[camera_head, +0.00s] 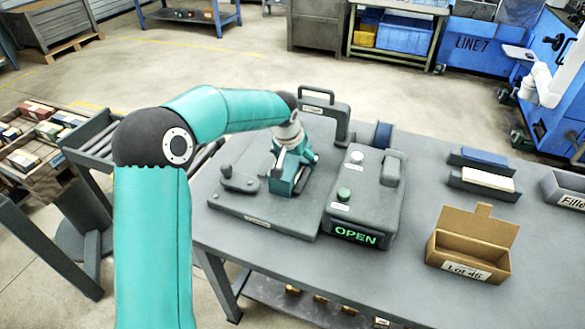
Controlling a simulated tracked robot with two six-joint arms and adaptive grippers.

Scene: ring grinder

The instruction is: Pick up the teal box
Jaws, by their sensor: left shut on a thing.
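The teal box (283,187) is over the dark grey base plate of the grinder fixture (262,212), left of the middle of the table. My left arm comes in from the left and reaches down to it. My left gripper (289,172) is shut on the teal box from above and hides part of it. I cannot tell whether the box touches the plate. My right gripper is not in view.
The grey table (415,275) holds a control box (365,205) with a lit OPEN sign right of the fixture. A raised grey handle (322,105) stands behind. An open cardboard box (470,245) labelled Lot 46 sits at the right. The table's front middle is clear.

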